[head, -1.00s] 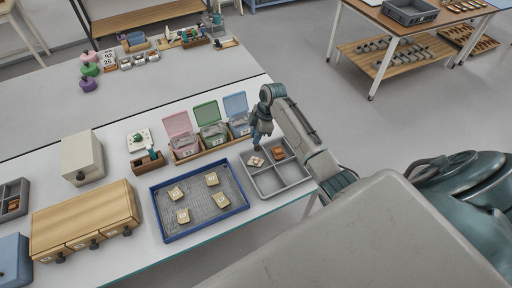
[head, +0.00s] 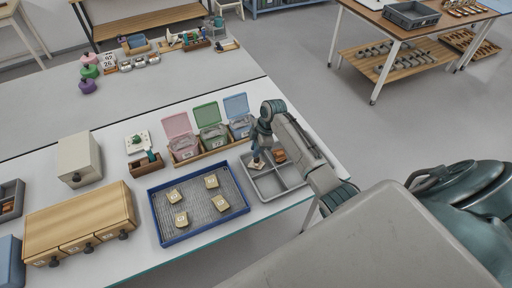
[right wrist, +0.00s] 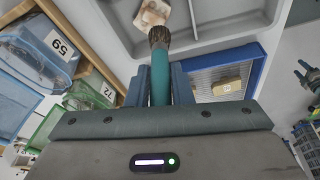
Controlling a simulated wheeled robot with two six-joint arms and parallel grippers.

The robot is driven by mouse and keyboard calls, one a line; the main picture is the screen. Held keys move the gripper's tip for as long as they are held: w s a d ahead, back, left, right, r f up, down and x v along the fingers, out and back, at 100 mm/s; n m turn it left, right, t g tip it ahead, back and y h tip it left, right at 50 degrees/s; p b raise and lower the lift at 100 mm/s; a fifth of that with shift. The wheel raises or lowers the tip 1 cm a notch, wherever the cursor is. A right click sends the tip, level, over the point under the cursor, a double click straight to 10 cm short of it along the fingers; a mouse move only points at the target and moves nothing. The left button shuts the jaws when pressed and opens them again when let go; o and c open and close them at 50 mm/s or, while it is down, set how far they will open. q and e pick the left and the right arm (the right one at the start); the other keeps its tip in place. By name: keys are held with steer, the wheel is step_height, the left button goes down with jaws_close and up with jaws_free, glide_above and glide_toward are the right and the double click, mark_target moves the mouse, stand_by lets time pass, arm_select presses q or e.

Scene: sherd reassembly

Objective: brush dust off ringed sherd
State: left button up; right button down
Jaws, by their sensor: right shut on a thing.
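My right gripper (head: 264,137) is shut on a brush with a teal handle (right wrist: 160,78) and dark bristles (right wrist: 159,37). It holds the brush with the bristles out over the grey divided tray (head: 265,189). A pale sherd with reddish-brown marks (right wrist: 152,12) lies in a compartment of that tray, and it also shows in the head view (head: 255,168). The bristle tips are right by the sherd's edge; I cannot tell if they touch it. A ring on the sherd is too small to make out. My left gripper is not in view.
A brown-orange piece (head: 279,156) lies in another tray compartment. A blue-rimmed tray (head: 160,217) with several labelled sherds stands to the left. Open pink, green and blue bins (head: 212,138) stand behind. A small wooden holder (head: 146,166) is left of them.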

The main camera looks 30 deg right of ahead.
steer(key=shift+f+b, duration=0.7)
steer(key=shift+f, duration=0.4)
stand_by(0.3)
